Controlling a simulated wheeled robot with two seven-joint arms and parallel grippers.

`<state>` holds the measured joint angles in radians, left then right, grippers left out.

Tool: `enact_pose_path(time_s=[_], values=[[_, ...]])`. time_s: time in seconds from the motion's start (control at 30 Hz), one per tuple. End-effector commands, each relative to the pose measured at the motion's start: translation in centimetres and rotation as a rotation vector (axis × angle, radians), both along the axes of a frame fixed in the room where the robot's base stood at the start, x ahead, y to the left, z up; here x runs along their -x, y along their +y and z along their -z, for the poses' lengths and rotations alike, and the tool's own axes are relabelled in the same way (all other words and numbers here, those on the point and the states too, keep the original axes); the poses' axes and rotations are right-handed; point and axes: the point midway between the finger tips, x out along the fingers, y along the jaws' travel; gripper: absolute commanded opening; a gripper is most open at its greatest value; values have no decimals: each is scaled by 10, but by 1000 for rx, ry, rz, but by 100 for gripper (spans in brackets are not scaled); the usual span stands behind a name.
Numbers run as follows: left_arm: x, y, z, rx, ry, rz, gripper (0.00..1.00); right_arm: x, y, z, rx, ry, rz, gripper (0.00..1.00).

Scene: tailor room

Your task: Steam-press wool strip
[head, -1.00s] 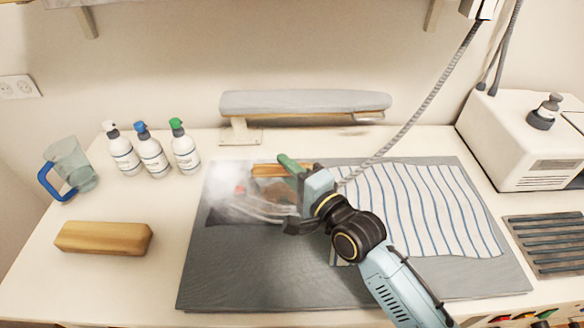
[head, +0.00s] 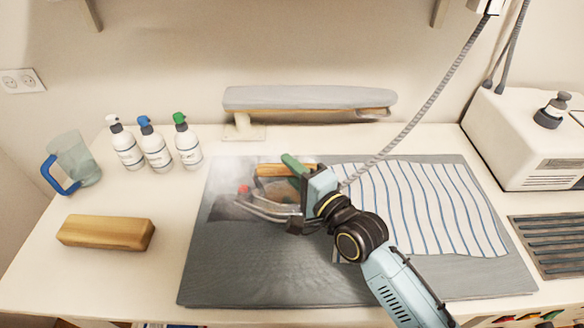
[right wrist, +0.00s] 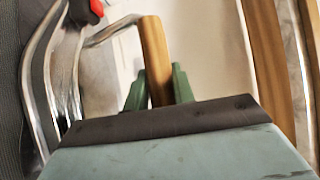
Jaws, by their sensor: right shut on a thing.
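My right gripper (head: 300,175) is shut on the wooden handle of the steam iron (head: 275,205). In the right wrist view, its green fingers (right wrist: 158,85) close around the wooden handle (right wrist: 155,60). The iron's metal body sits low over the left part of the grey pressing mat (head: 250,275), with white steam at its left. A dark wool strip (head: 222,208) shows at the iron's left; the rest is hidden by iron, steam and gripper. I cannot tell whether the iron touches the strip. My left gripper is not in view.
A striped cloth (head: 425,210) covers the mat's right side. A grey hose rises from the iron area. A sleeve board (head: 300,98) stands behind. A white steam unit (head: 525,140) and metal rack (head: 550,245) stand right.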

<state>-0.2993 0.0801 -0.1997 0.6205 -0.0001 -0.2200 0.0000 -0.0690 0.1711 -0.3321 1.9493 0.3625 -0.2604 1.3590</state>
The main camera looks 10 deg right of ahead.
Motion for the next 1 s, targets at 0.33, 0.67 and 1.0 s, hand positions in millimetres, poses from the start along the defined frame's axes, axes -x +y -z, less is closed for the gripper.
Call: enact_pose_path(time_s=[0.33, 0.67, 1.0], values=[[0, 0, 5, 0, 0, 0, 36, -1, 0, 1, -7, -19, 2, 0], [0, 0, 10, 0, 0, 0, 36, -1, 0, 8, -6, -19, 2, 0], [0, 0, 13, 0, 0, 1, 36, -1, 0, 15, -6, -18, 2, 0]])
